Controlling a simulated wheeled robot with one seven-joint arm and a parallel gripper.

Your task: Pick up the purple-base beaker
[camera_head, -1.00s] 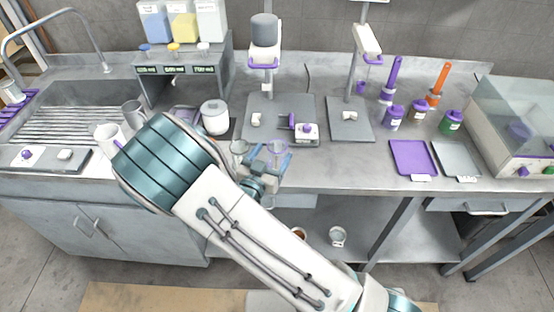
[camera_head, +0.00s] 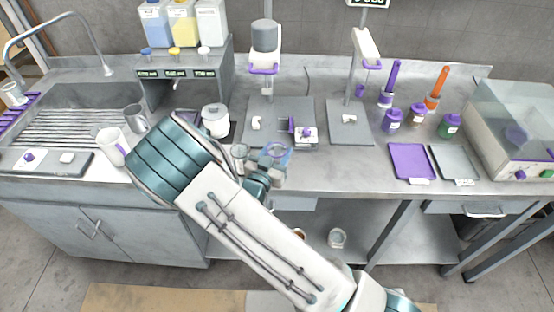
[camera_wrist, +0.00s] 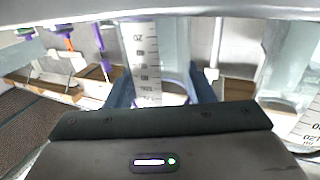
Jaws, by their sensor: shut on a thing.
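My gripper (camera_wrist: 160,92) is shut on a clear glass beaker (camera_wrist: 145,62), whose printed scale faces the wrist camera between the two blue fingers.
Behind stand a grey plate (camera_head: 283,106) with a purple-trimmed device, and a stand base (camera_head: 349,122). Purple tray (camera_head: 411,160) and bottles are to the right. The counter front between is clear.

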